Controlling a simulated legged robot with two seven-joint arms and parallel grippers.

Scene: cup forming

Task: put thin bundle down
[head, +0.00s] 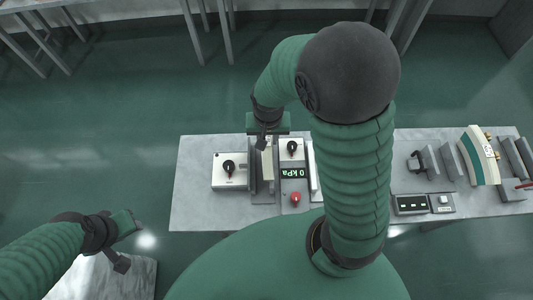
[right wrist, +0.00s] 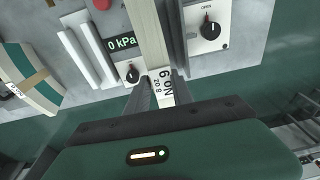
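The thin bundle is a long, narrow beige strip (right wrist: 147,30) with a white end marked "8 oz No 9" (right wrist: 162,86). In the head view it shows as a pale sliver (head: 267,163) below my right gripper (head: 266,140). In the right wrist view the fingers of my right gripper (right wrist: 163,97) lie close against both sides of the marked end. The bundle runs beside a grey upright plate (right wrist: 174,40) at the bench device; whether it rests on anything is hidden. My left gripper (head: 128,226) is at the lower left, away from the bench; its fingers are unclear.
The grey bench (head: 195,195) carries a white knob box (head: 229,170) and a panel with a "0 kPa" display (head: 293,173) and red knob (head: 296,197). The bench's left end is clear.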

